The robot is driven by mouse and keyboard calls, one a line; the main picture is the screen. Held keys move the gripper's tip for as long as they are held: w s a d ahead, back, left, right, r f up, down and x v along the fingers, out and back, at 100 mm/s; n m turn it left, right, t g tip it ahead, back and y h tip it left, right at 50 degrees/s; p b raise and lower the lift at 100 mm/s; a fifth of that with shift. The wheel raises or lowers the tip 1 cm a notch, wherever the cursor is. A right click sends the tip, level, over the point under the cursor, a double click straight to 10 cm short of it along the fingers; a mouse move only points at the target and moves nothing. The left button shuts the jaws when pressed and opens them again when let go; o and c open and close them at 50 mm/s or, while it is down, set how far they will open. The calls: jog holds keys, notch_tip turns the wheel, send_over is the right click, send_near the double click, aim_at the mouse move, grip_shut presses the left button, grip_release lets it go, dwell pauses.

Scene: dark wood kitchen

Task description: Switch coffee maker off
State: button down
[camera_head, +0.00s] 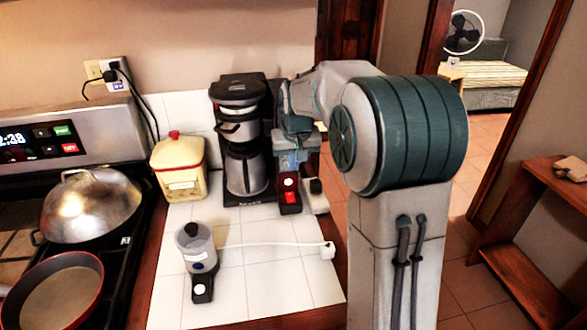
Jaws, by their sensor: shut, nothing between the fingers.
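The coffee maker (230,88) stands on the white tiled counter against the back wall. It is black, with a steel carafe (246,170) on its base. On the right of its base is a dark block with a lit-looking red switch (291,197) and a small white spot above it. My gripper (289,165) points down over this block, just above the switch. Its fingers look closed and hold nothing. Whether the fingertips touch the block cannot be told. My arm and gripper hide the coffee maker's upper right side.
A cream canister (179,167) with a red knob stands left of the coffee maker. A small clear-topped grinder (197,250) with a white cord stands in front. The stove with a lidded pan (90,205) and a red-rimmed pan (58,292) is at left.

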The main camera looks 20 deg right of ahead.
jog(key=shift+w+d+r+p, duration=0.15)
jog(key=shift+w+p, duration=0.6)
jog(key=shift+p, duration=0.45)
jog(key=p, duration=0.3)
send_near(290, 193)
jog(key=x, duration=0.5)
jog(key=shift+x, duration=0.8)
jog(key=shift+s, duration=0.15)
